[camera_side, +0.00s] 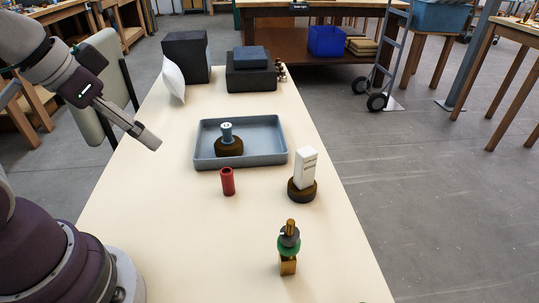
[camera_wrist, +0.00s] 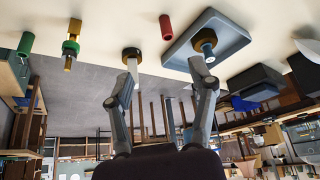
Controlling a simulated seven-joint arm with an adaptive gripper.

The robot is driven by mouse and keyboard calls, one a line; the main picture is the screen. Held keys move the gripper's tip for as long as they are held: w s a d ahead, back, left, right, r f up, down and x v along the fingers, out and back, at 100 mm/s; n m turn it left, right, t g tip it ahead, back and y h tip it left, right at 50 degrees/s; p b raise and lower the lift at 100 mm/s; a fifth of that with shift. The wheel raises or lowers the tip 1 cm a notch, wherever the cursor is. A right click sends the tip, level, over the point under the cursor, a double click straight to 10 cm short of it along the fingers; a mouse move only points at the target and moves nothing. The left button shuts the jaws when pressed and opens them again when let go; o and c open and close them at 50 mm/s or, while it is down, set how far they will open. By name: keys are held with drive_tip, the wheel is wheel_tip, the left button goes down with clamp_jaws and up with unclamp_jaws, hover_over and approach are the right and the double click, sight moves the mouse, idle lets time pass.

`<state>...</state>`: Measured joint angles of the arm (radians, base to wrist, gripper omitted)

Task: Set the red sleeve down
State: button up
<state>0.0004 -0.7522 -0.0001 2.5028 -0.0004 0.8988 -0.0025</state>
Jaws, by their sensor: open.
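The red sleeve (camera_side: 228,181) stands upright on the table, just in front of the grey-blue tray; it also shows in the wrist view (camera_wrist: 166,27). My gripper (camera_side: 148,139) is up and to the left of the sleeve in the side view, apart from it. In the wrist view the two fingers of my gripper (camera_wrist: 161,72) are spread wide with nothing between them. The sleeve touches neither finger.
The tray (camera_side: 271,158) holds a dark round base (camera_side: 229,149) with a blue piece (camera_side: 227,131). A white block (camera_side: 306,164) stands on another dark base (camera_side: 301,190). A brass post (camera_side: 288,266) carries a green ring (camera_side: 289,249). Dark boxes and a white pillow (camera_side: 173,80) are behind.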

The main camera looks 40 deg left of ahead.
drive_tip(key=m+t+y, duration=0.1)
drive_tip(key=m+y, duration=0.7)
drive_tip(key=m, duration=1.2)
approach(226, 183)
drive_tip(key=s+a, duration=0.1)
drive_tip(key=a, duration=0.1)
drive_tip(key=s+a+f, duration=0.1)
drive_tip(key=s+a, duration=0.1)
drive_tip(key=a, duration=0.1)
drive_tip(key=shift+s+f, duration=0.15)
drive_tip(key=shift+s, duration=0.2)
drive_tip(key=m+t, duration=0.1)
drive_tip(key=m, duration=0.1)
drive_tip(key=d+f+m+t, duration=0.1)
drive_tip(key=m, duration=0.1)
drive_tip(key=w+d+m+t, duration=0.1)
drive_tip(key=m, duration=0.2)
drive_tip(key=shift+f+t, duration=0.15)
drive_tip(key=shift+t, duration=0.25)
drive_tip(key=m, duration=0.1)
drive_tip(key=m+h, duration=0.1)
drive_tip(key=m+t, duration=0.1)
drive_tip(key=shift+w+d+f, duration=0.1)
drive_tip(key=shift+d+f, duration=0.2)
drive_tip(key=shift+d, duration=0.1)
drive_tip(key=x, duration=1)
drive_tip(key=shift+w+d+r, duration=0.15)
drive_tip(key=shift+w+r, duration=0.05)
drive_tip(key=shift+w, duration=0.1)
clamp_jaws()
